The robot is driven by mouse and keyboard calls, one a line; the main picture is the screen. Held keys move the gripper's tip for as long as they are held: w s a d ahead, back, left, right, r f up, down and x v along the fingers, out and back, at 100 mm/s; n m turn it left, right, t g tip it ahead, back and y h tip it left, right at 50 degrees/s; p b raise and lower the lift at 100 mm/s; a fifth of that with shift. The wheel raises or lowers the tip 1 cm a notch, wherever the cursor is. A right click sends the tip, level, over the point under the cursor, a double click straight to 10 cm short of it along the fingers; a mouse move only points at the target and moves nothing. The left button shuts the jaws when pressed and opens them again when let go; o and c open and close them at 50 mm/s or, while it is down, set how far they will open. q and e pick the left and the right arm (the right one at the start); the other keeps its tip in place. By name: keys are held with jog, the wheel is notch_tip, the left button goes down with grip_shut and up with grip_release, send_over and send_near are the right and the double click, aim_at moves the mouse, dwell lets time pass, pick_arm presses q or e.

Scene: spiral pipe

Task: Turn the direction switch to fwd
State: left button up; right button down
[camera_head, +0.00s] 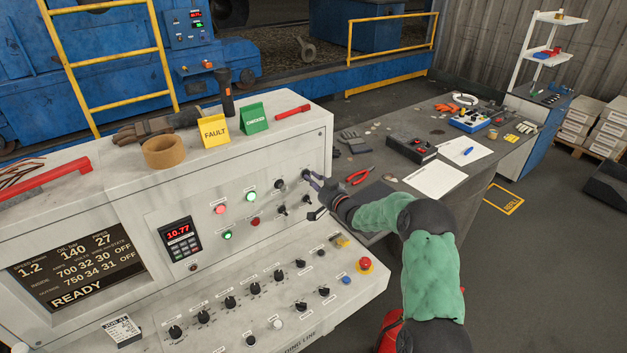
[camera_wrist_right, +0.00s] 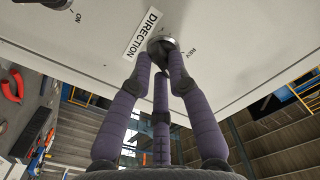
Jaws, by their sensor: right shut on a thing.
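The direction switch (camera_wrist_right: 160,42) is a round knob on the pale panel face, under a white DIRECTION label (camera_wrist_right: 143,33). A REV mark (camera_wrist_right: 192,54) is beside it in the wrist view; I see no FWD mark. My right gripper (camera_wrist_right: 162,66) has its purple fingers closed around the switch, hiding much of its handle, so I cannot tell its exact setting. In the head view my right gripper (camera_head: 314,181) reaches the upper right of the console's upright face from the right. My left gripper is not in view.
Other small switches (camera_head: 282,211) and lit buttons (camera_head: 251,196) sit close to my right gripper. The sloping desk below carries black knobs (camera_head: 254,289) and a red emergency button (camera_head: 365,264). A dark worktable (camera_head: 377,160) with tools stands to the right.

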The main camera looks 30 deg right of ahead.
jog(key=shift+m, duration=0.6)
jog(key=c, duration=1.2)
grip_release()
jog(key=s, duration=0.8)
jog(key=s+d, duration=0.1)
jog(key=s, duration=0.3)
